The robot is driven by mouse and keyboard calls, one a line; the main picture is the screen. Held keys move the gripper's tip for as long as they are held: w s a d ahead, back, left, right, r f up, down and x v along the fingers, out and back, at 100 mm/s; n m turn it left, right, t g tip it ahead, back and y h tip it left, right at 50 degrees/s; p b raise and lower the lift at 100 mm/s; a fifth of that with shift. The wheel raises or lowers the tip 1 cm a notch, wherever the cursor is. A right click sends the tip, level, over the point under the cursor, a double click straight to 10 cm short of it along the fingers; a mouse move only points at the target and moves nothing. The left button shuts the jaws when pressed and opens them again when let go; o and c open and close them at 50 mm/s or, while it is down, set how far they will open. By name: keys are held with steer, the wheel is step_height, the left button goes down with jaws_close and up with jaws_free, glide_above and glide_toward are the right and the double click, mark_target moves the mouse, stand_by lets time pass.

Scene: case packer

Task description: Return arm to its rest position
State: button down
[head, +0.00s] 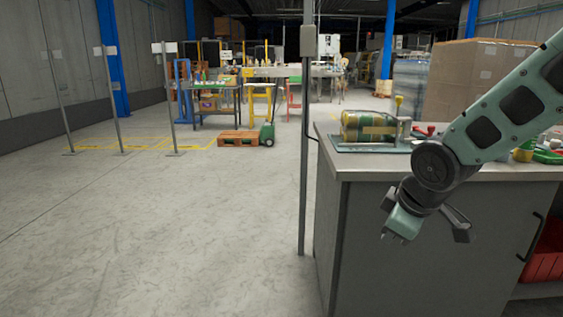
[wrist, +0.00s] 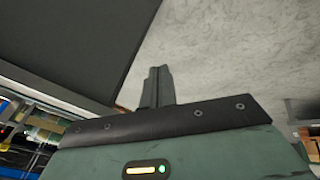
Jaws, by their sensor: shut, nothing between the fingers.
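My gripper (head: 398,238) hangs in front of the grey cabinet, below the level of its worktop, at the right of the head view. My arm reaches to it from the upper right, bent at the dark wrist joint. In the wrist view the gripper's fingers (wrist: 157,88) are together with nothing between them. Beyond them are the bare concrete floor and a dark cabinet face.
The grey cabinet (head: 420,250) has a steel worktop (head: 350,170) bearing a brass-and-green cylinder device (head: 370,127). A thin grey post (head: 303,150) stands at its left corner. A red bin (head: 545,255) sits at lower right. The floor (head: 150,240) at left is clear.

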steer(key=s+a+f+m+g, duration=0.1)
steer(key=s+a+g, duration=0.25)
steer(key=s, duration=0.95)
steer(key=s+a+f+m+g, duration=0.15)
steer(key=s+a, duration=0.25)
steer(key=s, duration=0.9)
step_height(320, 180, up, 22)
steer(key=p, duration=2.1)
steer(key=shift+w+f, duration=0.15)
steer(key=shift+w, duration=0.2)
steer(key=shift+m, duration=0.25)
